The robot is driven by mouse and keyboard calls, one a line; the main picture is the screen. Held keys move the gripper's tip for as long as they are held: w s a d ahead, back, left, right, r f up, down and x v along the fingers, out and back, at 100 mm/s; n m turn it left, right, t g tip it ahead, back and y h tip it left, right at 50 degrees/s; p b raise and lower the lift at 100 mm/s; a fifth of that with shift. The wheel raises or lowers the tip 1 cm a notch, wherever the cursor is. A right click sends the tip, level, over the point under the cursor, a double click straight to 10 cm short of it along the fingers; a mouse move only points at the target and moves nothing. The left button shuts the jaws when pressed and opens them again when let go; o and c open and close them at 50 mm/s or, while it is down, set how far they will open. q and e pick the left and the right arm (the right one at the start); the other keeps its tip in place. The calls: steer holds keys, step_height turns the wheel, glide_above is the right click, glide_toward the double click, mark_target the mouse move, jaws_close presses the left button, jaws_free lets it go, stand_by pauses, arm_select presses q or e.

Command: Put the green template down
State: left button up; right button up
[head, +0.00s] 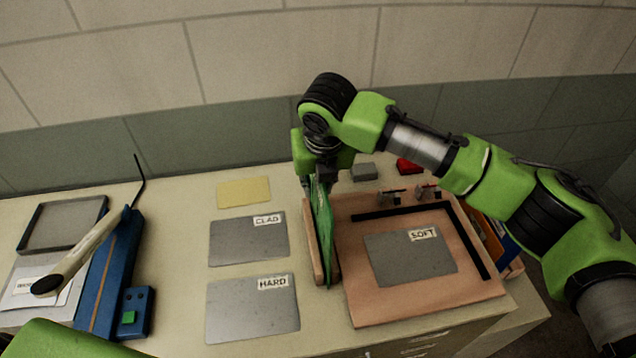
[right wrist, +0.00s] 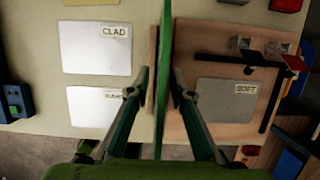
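The green template (head: 323,235) stands upright, nearly edge-on, at a narrow wooden rack (head: 310,245) beside the left edge of the wooden board. My right gripper (head: 325,178) is above and around its upper part, pointing down. In the right wrist view the template (right wrist: 164,60) is a thin upright strip between the two fingertips of my right gripper (right wrist: 161,85). A small gap shows on each side of it, so the fingers look open. The template's foot is partly hidden by the rack. My left gripper is out of view.
The wooden board (head: 360,298) holds a grey sheet marked SOFT (head: 405,265) and dark strips. Sheets marked CLAD (head: 245,243) and HARD (head: 250,315) lie to the left. A blue tool with a long handle (head: 110,270) and a tray (head: 103,210) stand further left.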

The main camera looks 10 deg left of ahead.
steer(key=b+v, duration=0.3)
steer(key=v, duration=0.9)
steer(key=shift+r, duration=0.15)
